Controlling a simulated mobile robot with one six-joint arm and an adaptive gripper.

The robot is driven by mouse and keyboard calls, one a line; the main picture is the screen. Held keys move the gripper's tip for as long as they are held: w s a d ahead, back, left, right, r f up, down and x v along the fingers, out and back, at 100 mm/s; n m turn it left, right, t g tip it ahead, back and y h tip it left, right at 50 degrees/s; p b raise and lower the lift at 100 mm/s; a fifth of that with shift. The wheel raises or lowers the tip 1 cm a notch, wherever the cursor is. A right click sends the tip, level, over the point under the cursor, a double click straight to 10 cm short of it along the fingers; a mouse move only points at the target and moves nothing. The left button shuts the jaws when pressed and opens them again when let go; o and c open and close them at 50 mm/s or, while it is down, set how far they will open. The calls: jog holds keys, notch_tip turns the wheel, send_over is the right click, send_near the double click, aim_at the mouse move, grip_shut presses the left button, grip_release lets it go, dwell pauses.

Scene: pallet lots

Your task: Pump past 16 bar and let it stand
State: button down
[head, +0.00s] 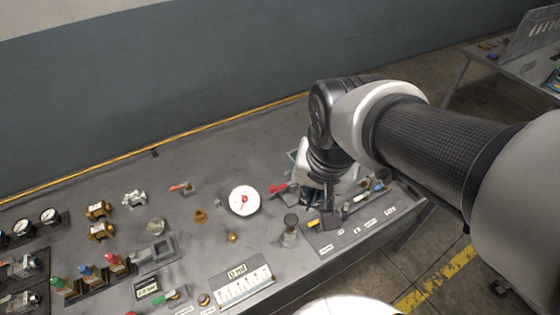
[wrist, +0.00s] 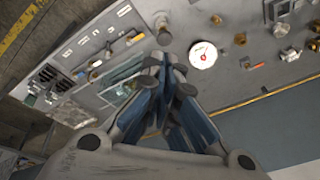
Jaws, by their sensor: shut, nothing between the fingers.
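A round white gauge (head: 244,200) with a red needle lies on the grey bench, left of my gripper; it also shows in the wrist view (wrist: 203,55). Its numbers are too small to read. A red handle (head: 279,188) shows between the gauge and my gripper; I cannot tell whether it belongs to a pump. My gripper (head: 312,201) points down over the bench. In the wrist view its blue-sided fingers (wrist: 166,62) are together with nothing between them. The arm and fingers hide part of the bench below, and I cannot tell whether the fingers touch anything.
A dark-topped post (head: 290,228) stands close to the gripper's left. A tray of tools (head: 350,208) lies to its right. Brass fittings (head: 98,210), a white scale plate (head: 243,285) and coloured valves (head: 88,274) lie further left. A wall runs behind the bench.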

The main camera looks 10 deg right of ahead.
jog(key=w+f+m+g+p, duration=0.1)
jog(key=w+f+m+p, duration=0.15)
jog(key=w+m, duration=0.25)
jog(key=m+g+p, duration=0.2)
jog(key=m+p, duration=0.1)
jog(key=m, duration=0.1)
send_over(291, 220)
jog(key=d, duration=0.2)
notch_tip(291, 220, down, 5)
jog(key=shift+w+a+r, duration=0.1)
jog(key=shift+w+r, duration=0.05)
jog(key=shift+w, duration=0.15)
notch_tip(291, 220, down, 14)
jog(key=b, duration=0.3)
jog(key=shift+a, duration=0.1)
